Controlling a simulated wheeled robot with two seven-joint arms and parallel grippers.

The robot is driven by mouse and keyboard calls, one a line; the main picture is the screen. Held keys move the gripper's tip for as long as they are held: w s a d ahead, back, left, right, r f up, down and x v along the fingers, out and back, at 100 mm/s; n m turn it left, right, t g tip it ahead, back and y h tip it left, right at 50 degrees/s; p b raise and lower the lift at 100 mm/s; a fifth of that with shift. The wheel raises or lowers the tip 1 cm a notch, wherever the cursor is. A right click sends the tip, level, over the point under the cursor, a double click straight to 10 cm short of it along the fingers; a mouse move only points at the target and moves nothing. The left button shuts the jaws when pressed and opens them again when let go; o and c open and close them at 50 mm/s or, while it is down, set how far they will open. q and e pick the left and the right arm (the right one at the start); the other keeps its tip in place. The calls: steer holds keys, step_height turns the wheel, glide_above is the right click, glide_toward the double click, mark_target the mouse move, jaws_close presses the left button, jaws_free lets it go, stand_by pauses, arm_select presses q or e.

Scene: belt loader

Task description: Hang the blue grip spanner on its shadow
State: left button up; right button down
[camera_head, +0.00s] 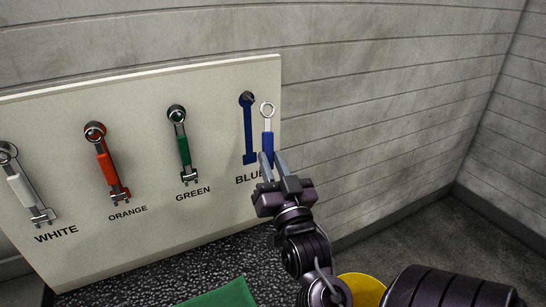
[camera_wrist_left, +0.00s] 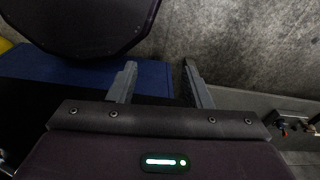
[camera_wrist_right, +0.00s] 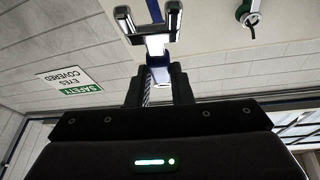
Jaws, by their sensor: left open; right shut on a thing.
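The blue grip spanner (camera_head: 267,133) is upright, ring end up, in my right gripper (camera_head: 273,164), whose fingers are shut on its lower part. It stands just right of the blue shadow (camera_head: 249,130), near the board's right edge. The shadow has a dark peg at its top and the partly covered word BLUE below. The gap between spanner and board cannot be judged in the head view. In the right wrist view the spanner (camera_wrist_right: 157,45) extends away from the fingers. My left gripper (camera_wrist_left: 158,82) is open and empty, seen only in the left wrist view.
The pale tool board (camera_head: 145,160) also holds white (camera_head: 20,187), orange-labelled red (camera_head: 108,167) and green (camera_head: 183,148) spanners on pegs. Below are a dark speckled surface (camera_head: 130,285), a green item (camera_head: 222,295) and a yellow round thing (camera_head: 362,289). The wall right of the board is bare.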

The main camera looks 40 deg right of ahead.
steer(key=shift+d+b, duration=0.15)
steer(key=shift+b, duration=0.15)
steer(key=w+b, duration=0.1)
steer(key=b, duration=0.1)
steer(key=w+b, duration=0.1)
steer(key=b, duration=0.1)
steer(key=shift+d+f, duration=0.15)
steer(key=shift+d, duration=0.15)
steer(key=w+d+f+b, duration=0.1)
steer(key=w+d+b, duration=0.1)
steer(key=w, duration=0.5)
steer(key=shift+d+b, duration=0.15)
steer(key=shift+b, duration=0.25)
stand_by(0.4)
steer(key=shift+w, duration=0.15)
stand_by(0.5)
